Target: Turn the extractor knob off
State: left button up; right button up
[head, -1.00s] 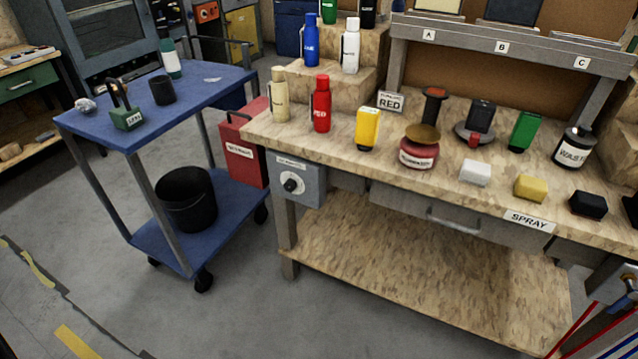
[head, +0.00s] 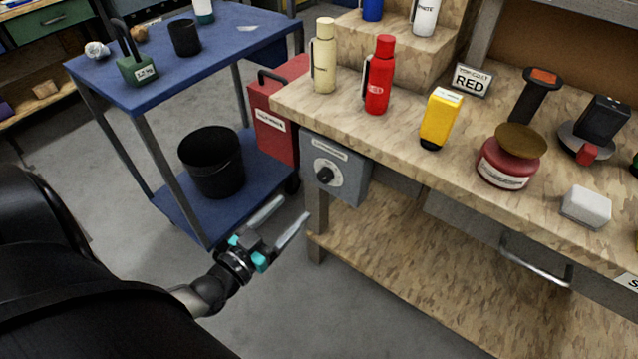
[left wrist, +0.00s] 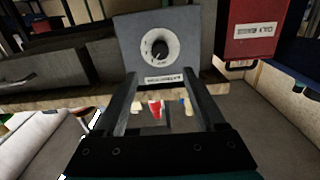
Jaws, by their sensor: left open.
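The extractor knob (head: 325,174) is a black dial on a pale round plate, on the front of a grey control box (head: 350,186) under the bench's left corner. In the left wrist view the knob (left wrist: 159,49) shows upside down, beyond and between the fingers, with the box face (left wrist: 188,28) around it. My left gripper (head: 288,216) is open and empty, below and to the left of the box in the head view, apart from the knob. It also shows in the left wrist view (left wrist: 167,78). My right gripper is not in view.
A wooden workbench (head: 420,164) holds bottles, a yellow container (head: 441,118) and a red jar (head: 506,160). A blue cart (head: 170,207) with a black bucket (head: 212,165) stands at left. Floor shows below the gripper.

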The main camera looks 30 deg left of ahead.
aim_at(322, 179)
pick_arm(q)
jog(key=w, duration=0.3)
jog(key=w+b, duration=0.1)
jog(key=w, duration=0.1)
jog(key=w+b, duration=0.1)
jog(key=w, duration=0.2)
jog(key=shift+w+d, duration=0.3)
jog(key=shift+w, duration=0.05)
jog(key=shift+w+d+b, duration=0.1)
jog(key=shift+w+b, duration=0.3)
jog(key=shift+w, duration=0.55)
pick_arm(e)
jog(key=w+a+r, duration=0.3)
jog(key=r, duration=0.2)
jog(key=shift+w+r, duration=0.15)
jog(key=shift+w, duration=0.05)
pick_arm(q)
grip_shut()
